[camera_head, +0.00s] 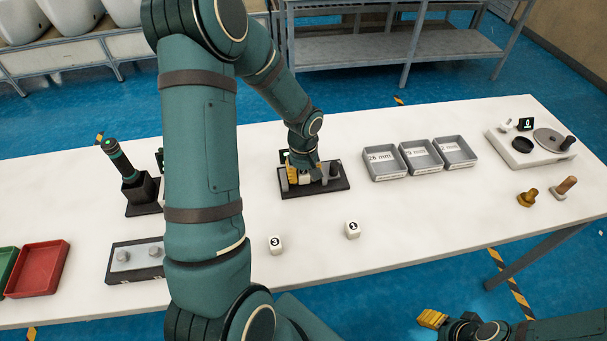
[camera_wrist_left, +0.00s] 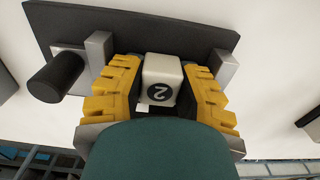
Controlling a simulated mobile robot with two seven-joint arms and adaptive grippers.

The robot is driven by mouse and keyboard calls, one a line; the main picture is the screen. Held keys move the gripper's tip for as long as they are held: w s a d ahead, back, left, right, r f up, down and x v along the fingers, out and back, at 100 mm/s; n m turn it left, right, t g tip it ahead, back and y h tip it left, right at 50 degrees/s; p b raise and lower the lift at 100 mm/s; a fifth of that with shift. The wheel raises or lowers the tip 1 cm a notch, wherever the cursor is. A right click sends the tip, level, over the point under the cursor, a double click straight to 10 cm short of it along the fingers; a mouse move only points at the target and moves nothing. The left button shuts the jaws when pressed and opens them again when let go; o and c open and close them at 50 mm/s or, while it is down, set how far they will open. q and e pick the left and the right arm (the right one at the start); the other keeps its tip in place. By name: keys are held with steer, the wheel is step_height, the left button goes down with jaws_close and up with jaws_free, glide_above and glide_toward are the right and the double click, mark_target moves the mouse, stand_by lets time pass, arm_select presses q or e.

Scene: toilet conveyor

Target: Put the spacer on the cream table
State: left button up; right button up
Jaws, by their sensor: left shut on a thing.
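My left gripper (camera_head: 303,177) reaches down over a dark fixture (camera_head: 333,187) in the middle of the white, cream-like table (camera_head: 400,255). In the left wrist view, its yellow fingers (camera_wrist_left: 160,72) are shut on a white block marked 2 (camera_wrist_left: 162,70), probably a spacer. The block is between the grey uprights of the fixture (camera_wrist_left: 205,38), which has a black knob at the left. Whether the block touches the plate is unclear. Two similar white blocks, marked 3 (camera_head: 276,244) and seemingly 1 (camera_head: 352,229), stand on the table. My right gripper (camera_head: 432,319) is off the front edge.
Three grey trays (camera_head: 384,164) stand right of the fixture. A white device with a small display (camera_head: 525,150) and two knobbed pieces (camera_head: 527,198) are farther right. A red tray (camera_head: 38,269) and a box with two knobs (camera_head: 136,263) are left. The front middle is mostly free.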

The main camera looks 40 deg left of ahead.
mark_target(304, 172)
arm_select(q)
steer(key=shift+f, duration=0.15)
steer(key=o, duration=0.6)
steer(key=shift+r, duration=0.25)
step_height(304, 172, up, 12)
steer(key=shift+f+p, duration=0.1)
steer(key=shift+p, duration=0.95)
